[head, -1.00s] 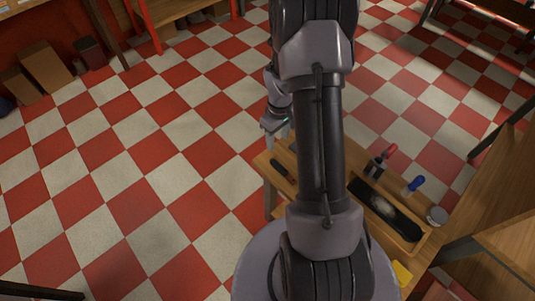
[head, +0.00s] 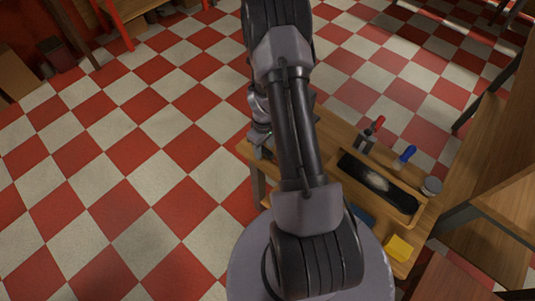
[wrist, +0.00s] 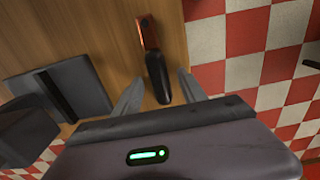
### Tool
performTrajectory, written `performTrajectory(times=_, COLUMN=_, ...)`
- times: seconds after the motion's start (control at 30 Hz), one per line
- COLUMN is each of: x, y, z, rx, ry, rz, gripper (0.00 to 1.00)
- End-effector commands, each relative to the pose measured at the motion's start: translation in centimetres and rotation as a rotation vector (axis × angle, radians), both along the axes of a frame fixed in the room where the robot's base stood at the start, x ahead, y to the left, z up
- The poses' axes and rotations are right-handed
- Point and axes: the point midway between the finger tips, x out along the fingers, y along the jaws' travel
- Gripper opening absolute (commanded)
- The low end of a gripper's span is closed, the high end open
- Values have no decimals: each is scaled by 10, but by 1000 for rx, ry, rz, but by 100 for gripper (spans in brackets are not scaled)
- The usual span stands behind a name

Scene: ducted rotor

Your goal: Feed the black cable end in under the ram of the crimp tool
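A slim black piece with an orange-red end (wrist: 157,78) lies on the wooden bench in the wrist view; it may be the black cable end, but I cannot be sure. My gripper (wrist: 160,76) is open, with one finger on each side of this piece and gaps on both sides. In the head view my gripper (head: 262,143) is over the bench's left end, partly hidden by my arm. An upright tool with a red handle (head: 370,134) stands at the bench's back; it may be the crimp tool. Its ram cannot be made out.
A flat dark grey block (wrist: 85,90) lies left of my gripper. Checkered floor (wrist: 270,45) shows past the bench edge.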

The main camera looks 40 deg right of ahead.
Motion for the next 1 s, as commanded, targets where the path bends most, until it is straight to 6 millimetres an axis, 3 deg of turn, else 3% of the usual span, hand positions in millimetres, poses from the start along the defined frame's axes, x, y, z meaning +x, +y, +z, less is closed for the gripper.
performTrajectory(times=0.03, x=0, y=0, z=0, rx=0, ry=0, rz=0, gripper=37)
performTrajectory(times=0.23, x=0, y=0, z=0, rx=0, ry=0, rz=0, gripper=0)
performTrajectory(times=0.57, x=0, y=0, z=3, rx=0, ry=0, rz=0, gripper=0)
performTrajectory(times=0.83, x=0, y=0, z=39, rx=-1, ry=-1, rz=1, gripper=0)
performTrajectory(times=1.0, x=-20, y=27, z=41, rx=2, ry=3, rz=4, gripper=0)
